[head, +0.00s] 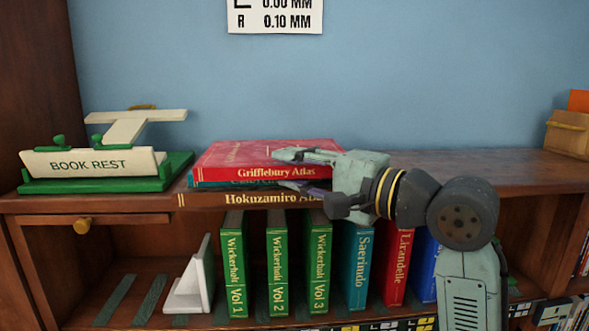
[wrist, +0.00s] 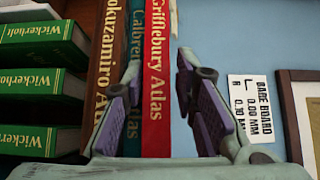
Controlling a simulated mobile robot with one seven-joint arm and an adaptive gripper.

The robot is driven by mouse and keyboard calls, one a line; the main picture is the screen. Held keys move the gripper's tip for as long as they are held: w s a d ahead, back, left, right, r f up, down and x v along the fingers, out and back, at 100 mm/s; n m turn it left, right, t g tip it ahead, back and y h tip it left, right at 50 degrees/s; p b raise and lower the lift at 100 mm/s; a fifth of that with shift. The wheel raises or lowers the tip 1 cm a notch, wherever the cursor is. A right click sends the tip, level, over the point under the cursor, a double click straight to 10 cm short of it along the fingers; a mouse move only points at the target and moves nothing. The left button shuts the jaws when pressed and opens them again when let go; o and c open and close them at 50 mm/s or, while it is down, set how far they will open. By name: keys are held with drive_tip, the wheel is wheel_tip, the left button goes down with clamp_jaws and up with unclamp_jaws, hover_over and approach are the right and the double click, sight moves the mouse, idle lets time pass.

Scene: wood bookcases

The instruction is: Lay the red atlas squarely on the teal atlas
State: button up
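The red atlas, "Grifflebury Atlas" (head: 225,163), lies flat on the teal atlas (head: 208,185), spine to the front. The two look nearly aligned, the red perhaps slightly right; its right end is partly hidden by my gripper. Both rest on the brown "Hokuzamiro Atlas" (head: 215,199). My gripper (head: 283,170) is at the front right of the stack, one finger above the red atlas, the other low before the spines. In the wrist view my gripper (wrist: 158,75) has its fingers apart, with the red spine (wrist: 157,85) between them and a gap beside the upper finger. The teal spine (wrist: 135,45) is partly covered.
A green and white book rest (head: 95,163) stands left of the stack on the bookcase top. Green volumes (head: 232,265), a teal book (head: 357,265) and a red book (head: 397,268) stand on the shelf below. The top (head: 480,168) is clear to the right, up to a box (head: 568,135).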

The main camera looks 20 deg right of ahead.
drive_tip(key=b+v, duration=0.2)
drive_tip(key=v, duration=1)
drive_tip(key=shift+f, duration=0.1)
